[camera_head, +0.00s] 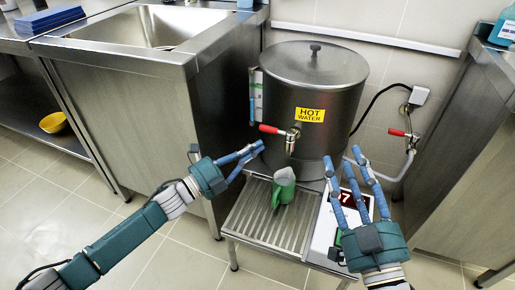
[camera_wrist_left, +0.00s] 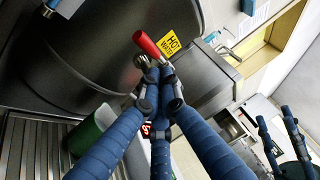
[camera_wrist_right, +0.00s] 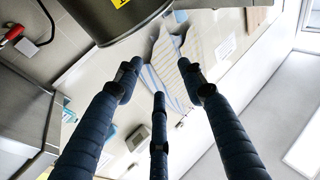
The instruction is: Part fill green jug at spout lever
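A green jug (camera_head: 284,188) stands on the slatted drip tray (camera_head: 256,226) in front of a steel hot water urn (camera_head: 325,92), below its spout (camera_head: 291,140). The red spout lever (camera_head: 270,129) points left. In the left wrist view the lever (camera_wrist_left: 148,46) is just beyond my left fingertips, and the green jug (camera_wrist_left: 84,138) is partly hidden by a finger. My left gripper (camera_head: 257,148) has its fingertips drawn together, empty, just below and left of the lever; contact cannot be told. My right gripper (camera_head: 348,172) is open and empty, right of the jug. The jug's inside is not clear.
A white scale-like box (camera_head: 325,232) with a red display sits right of the drip tray. A second red-handled valve (camera_head: 397,132) is on the wall. A steel sink counter (camera_head: 130,75) stands left, another counter (camera_head: 455,150) right. A yellow bowl (camera_head: 53,122) is under the left table.

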